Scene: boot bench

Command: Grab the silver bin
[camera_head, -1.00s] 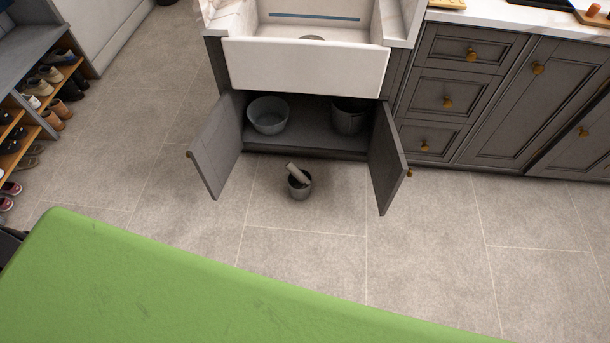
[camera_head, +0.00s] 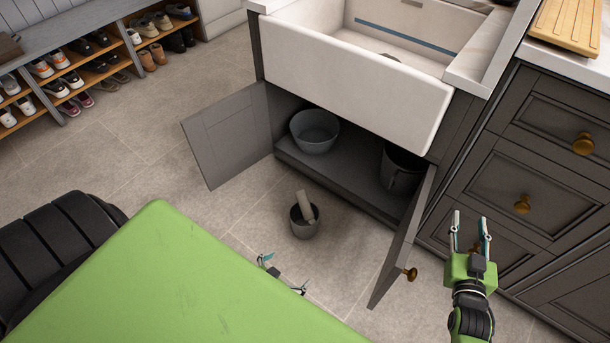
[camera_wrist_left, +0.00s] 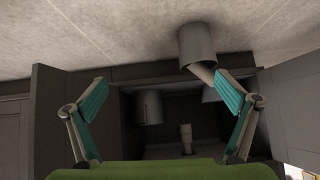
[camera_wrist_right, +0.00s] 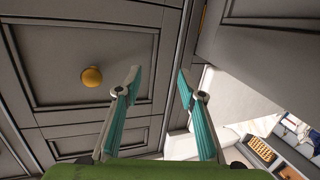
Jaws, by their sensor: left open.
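A small grey metal bin (camera_head: 304,222) stands upright on the floor before the open sink cabinet, with a pale cylinder (camera_head: 305,205) leaning out of its mouth. A larger dark grey bin (camera_head: 401,168) stands inside the cabinet at the right. Which one counts as silver I cannot tell. My left gripper (camera_head: 284,274) is open and empty, apart from the floor bin and partly hidden by my green body. The floor bin (camera_wrist_left: 197,43) and cabinet bin (camera_wrist_left: 147,108) also show in the left wrist view. My right gripper (camera_head: 470,235) is open and empty before the drawers.
A grey basin (camera_head: 315,132) sits in the cabinet at the left. The left cabinet door (camera_head: 228,135) and right door (camera_head: 405,245) stand open either side of the floor bin. A shoe rack (camera_head: 115,68) stands at the far left. The floor between is clear.

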